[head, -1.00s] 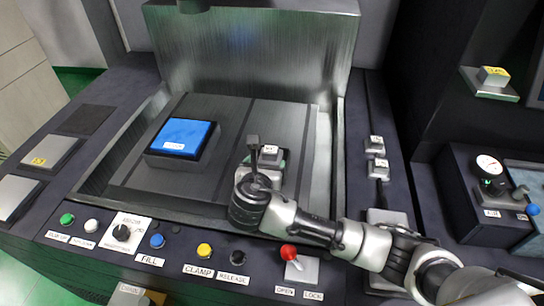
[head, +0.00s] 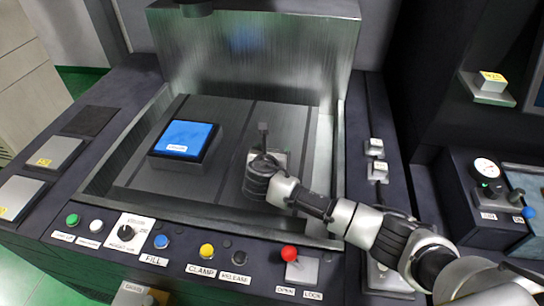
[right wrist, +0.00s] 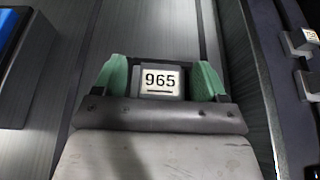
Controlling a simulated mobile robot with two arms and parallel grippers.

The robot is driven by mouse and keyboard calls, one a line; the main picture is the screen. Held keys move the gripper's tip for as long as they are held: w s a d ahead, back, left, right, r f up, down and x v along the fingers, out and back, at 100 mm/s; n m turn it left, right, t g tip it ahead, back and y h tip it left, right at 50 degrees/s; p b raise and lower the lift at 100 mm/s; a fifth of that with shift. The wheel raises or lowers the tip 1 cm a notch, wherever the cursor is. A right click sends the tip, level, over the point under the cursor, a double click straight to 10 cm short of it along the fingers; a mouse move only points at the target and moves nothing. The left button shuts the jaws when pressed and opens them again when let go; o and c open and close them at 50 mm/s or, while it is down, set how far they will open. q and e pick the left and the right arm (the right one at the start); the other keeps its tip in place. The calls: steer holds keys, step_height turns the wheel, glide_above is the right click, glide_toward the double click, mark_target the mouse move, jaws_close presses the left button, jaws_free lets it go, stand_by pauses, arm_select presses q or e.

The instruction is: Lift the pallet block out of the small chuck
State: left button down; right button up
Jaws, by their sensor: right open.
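The block with the white "965" label (right wrist: 161,81) shows in the right wrist view, between the two green fingertips of my right gripper (right wrist: 163,78). The fingers stand open, one on each side of the block; I cannot tell whether either touches it. In the head view my right gripper (head: 263,141) reaches over the machine table, right of the blue-topped block. It hides most of the labelled block and its seat, so the small chuck cannot be made out clearly. My left gripper is not in view.
A blue-topped block (head: 186,139) sits on the dark machine table (head: 215,185), left of my gripper. Small labelled blocks (head: 376,147) stand on the right ledge.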

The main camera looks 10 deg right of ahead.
steer(key=shift+r, duration=0.1)
steer(key=c, duration=0.9)
